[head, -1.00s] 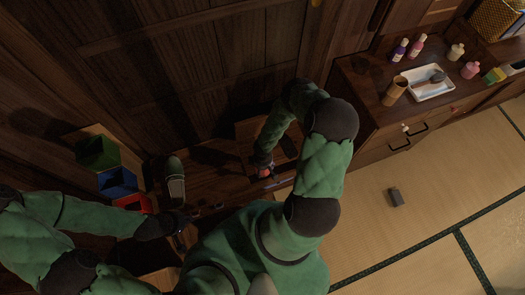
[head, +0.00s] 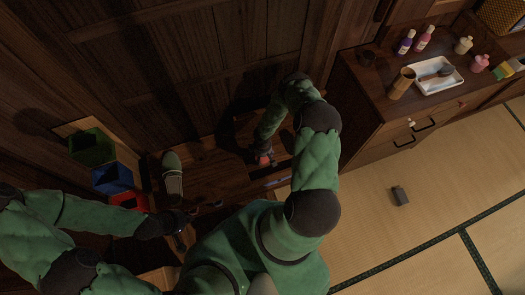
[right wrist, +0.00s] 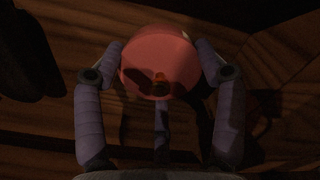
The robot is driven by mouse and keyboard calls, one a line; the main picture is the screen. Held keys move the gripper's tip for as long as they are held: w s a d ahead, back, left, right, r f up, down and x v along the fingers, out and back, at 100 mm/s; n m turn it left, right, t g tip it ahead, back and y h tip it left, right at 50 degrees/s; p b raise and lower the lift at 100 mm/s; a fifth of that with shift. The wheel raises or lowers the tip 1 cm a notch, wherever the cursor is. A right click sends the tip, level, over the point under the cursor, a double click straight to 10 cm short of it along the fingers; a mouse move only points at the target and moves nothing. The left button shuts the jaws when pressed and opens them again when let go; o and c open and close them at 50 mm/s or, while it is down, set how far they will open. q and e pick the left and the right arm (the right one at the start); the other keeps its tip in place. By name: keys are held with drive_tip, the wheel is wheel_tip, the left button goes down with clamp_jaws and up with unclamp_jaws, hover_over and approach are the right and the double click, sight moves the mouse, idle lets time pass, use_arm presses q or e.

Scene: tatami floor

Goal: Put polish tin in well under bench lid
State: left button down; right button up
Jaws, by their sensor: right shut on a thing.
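The polish tin (right wrist: 158,62) is a round red tin. My right gripper (right wrist: 160,75) is shut on it, with a finger on each side in the right wrist view. In the head view my right gripper (head: 265,163) holds the red tin (head: 264,156) over the right part of the wooden bench (head: 208,170). A dark squarish area, perhaps the well, lies around and behind it; my arm partly hides it, and I cannot tell the lid's position. My left gripper (head: 196,214) is low at the bench's front, dark and small, its jaws unclear.
A green slipper (head: 173,178) lies on the bench. Green (head: 92,147), blue (head: 112,178) and red (head: 130,200) boxes stand at the left. A cabinet (head: 372,130) with bottles and a white tray (head: 437,76) is at the right. A small grey block (head: 400,195) lies on the tatami.

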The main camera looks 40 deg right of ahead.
drive_tip(key=shift+f+b, duration=0.3)
drive_tip(key=shift+f, duration=0.65)
drive_tip(key=shift+f, duration=0.2)
drive_tip(key=o, duration=1.1)
drive_tip(key=shift+o, duration=0.2)
